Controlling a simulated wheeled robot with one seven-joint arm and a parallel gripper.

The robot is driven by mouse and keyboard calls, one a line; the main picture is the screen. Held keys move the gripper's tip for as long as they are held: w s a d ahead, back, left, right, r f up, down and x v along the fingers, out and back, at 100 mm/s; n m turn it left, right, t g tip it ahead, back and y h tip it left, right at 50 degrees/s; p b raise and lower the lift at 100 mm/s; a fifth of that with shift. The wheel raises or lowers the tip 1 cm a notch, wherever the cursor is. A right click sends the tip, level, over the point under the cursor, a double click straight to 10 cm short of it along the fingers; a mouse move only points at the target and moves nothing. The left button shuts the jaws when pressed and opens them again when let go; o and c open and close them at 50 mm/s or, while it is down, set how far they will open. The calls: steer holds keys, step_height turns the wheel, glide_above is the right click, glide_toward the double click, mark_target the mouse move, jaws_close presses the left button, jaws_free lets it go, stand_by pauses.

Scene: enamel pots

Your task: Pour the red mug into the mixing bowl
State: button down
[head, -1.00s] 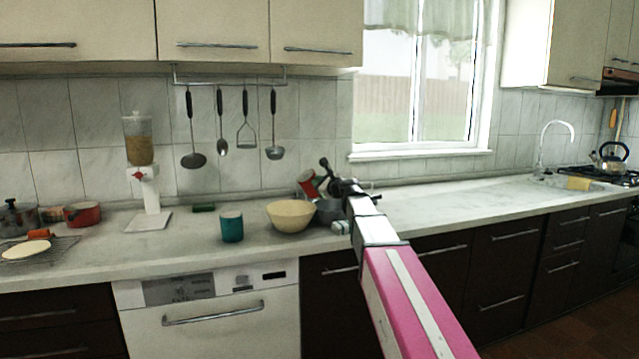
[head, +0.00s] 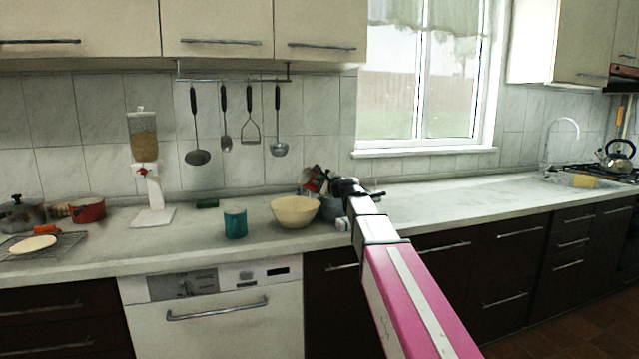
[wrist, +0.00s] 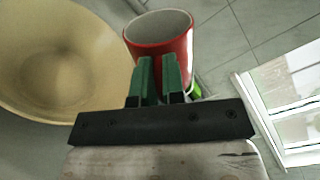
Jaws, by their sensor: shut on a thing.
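The red mug (wrist: 181,46) has a pale inside, which looks bare in the wrist view. My gripper (wrist: 158,64), with green fingers, is shut on its side. In the head view the mug (head: 313,178) is held tilted above the counter, just behind and right of the mixing bowl's rim, partly hidden by my gripper (head: 327,187). The cream mixing bowl (head: 295,212) stands upright on the counter. It fills the left of the wrist view (wrist: 62,70), beside the mug, and its visible inside looks empty. I see no stream between mug and bowl.
A teal cup (head: 235,223) stands left of the bowl. A grey bowl or pot (head: 329,209) sits close on its right, partly behind my arm. A dispenser (head: 147,170) and red pot (head: 88,210) are farther left.

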steer(key=shift+s+a+f+n, duration=0.15)
steer(key=shift+f+n, duration=0.25)
steer(key=shift+n, duration=0.3)
steer(key=shift+s+a+f+n, duration=0.1)
steer(key=shift+f+n, duration=0.3)
steer(key=shift+n, duration=0.3)
steer(key=shift+s+a+f+n, duration=0.1)
steer(key=shift+s+a+n, duration=0.5)
steer(key=shift+n, duration=1.2)
steer(key=shift+s+a+f+n, duration=0.1)
steer(key=shift+s+a+n, duration=0.5)
steer(key=shift+n, duration=1.2)
steer(key=shift+s+a+f+n, duration=0.1)
steer(key=shift+s+a+n, duration=0.2)
steer(key=shift+a+n, duration=1.05)
steer(key=shift+d+n, duration=0.45)
steer(key=shift+n, duration=0.1)
steer(key=shift+r, duration=0.1)
steer(key=m, duration=0.2)
steer(key=r+m, duration=0.1)
steer(key=m, duration=0.2)
steer(key=shift+r, duration=0.1)
